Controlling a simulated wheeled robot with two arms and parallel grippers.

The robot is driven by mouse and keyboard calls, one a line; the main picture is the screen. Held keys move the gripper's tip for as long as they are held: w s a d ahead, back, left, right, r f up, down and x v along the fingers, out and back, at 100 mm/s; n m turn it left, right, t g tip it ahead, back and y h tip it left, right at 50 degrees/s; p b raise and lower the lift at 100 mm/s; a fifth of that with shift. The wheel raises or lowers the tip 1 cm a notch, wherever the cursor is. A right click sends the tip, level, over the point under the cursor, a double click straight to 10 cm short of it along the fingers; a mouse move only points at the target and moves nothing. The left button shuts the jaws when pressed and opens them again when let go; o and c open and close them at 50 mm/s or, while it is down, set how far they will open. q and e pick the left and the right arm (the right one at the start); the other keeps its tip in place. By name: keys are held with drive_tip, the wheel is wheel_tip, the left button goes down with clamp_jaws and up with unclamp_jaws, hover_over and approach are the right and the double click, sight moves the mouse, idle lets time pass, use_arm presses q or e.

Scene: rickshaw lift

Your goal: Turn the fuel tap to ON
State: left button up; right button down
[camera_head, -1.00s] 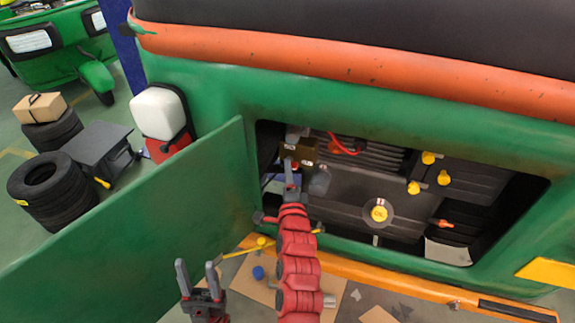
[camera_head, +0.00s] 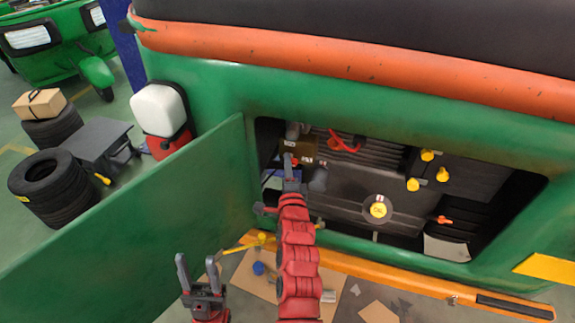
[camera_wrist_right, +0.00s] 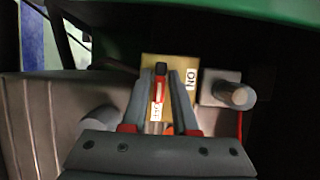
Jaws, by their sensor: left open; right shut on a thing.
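The fuel tap sits on a brass-coloured plate (camera_wrist_right: 185,72) inside the open engine bay; the plate also shows in the head view (camera_head: 297,148). In the right wrist view its red lever (camera_wrist_right: 159,88) with a dark end lies between the fingers of my right gripper (camera_wrist_right: 160,78), which is shut on it. An ON label (camera_wrist_right: 192,78) is right of the right finger. An OFF label (camera_wrist_right: 156,112) shows between the fingers, partly hidden. My right gripper (camera_head: 292,162) hides the lever in the head view. My left gripper (camera_head: 200,273) is open and empty near the green door.
The open green door (camera_head: 150,215) stands left of the bay. A grey cylinder fitting (camera_wrist_right: 235,94) is close right of the plate.

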drive_tip(key=shift+n, duration=0.4)
drive_tip(key=shift+a+r+n+g+h+b, duration=0.1)
drive_tip(key=shift+n+g+h+b, duration=0.8)
drive_tip(key=shift+n+b, duration=0.9)
drive_tip(key=shift+a+n+g+h+b, duration=0.15)
drive_tip(key=shift+n+g+h+b, duration=0.8)
drive_tip(key=shift+n, duration=1.5)
drive_tip(key=shift+a+r+n+g+h+b, duration=0.1)
drive_tip(key=shift+n+g+h+b, duration=0.8)
drive_tip(key=shift+n+b, duration=0.95)
drive_tip(key=shift+n+p, duration=0.35)
drive_tip(key=shift+n, duration=0.05)
drive_tip(key=c, duration=0.8)
unclamp_jaws()
drive_tip(key=shift+w, duration=0.1)
drive_tip(key=shift+c, duration=0.2)
